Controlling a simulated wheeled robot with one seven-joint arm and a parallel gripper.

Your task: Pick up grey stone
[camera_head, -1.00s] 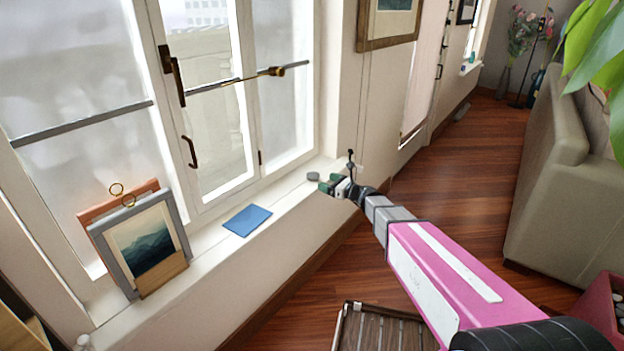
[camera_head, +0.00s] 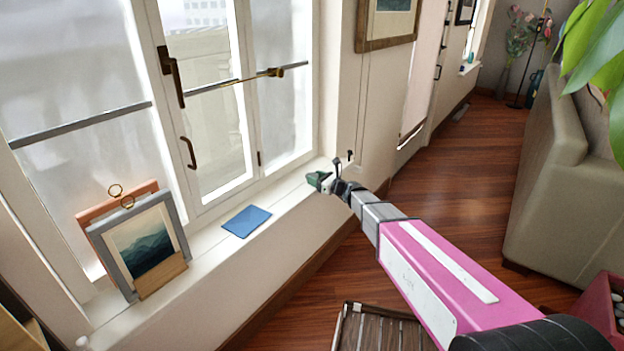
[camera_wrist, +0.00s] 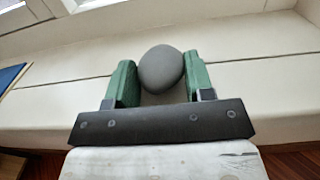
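The grey stone (camera_wrist: 161,68) is smooth and egg-shaped and shows in the wrist view, at the tips of my gripper (camera_wrist: 161,80). The green fingers are apart, one on each side of the stone, with little or no gap at its sides. I cannot tell whether both fingers press on it. In the head view my gripper (camera_head: 319,181) is at the far right end of the white window sill (camera_head: 285,205). The stone is hidden there behind the fingers.
A blue flat square (camera_head: 246,221) lies on the sill to the left of my gripper. Framed pictures (camera_head: 145,245) lean against the window farther left. The window (camera_head: 215,110) rises behind the sill, and the wall (camera_head: 350,120) stands to the right.

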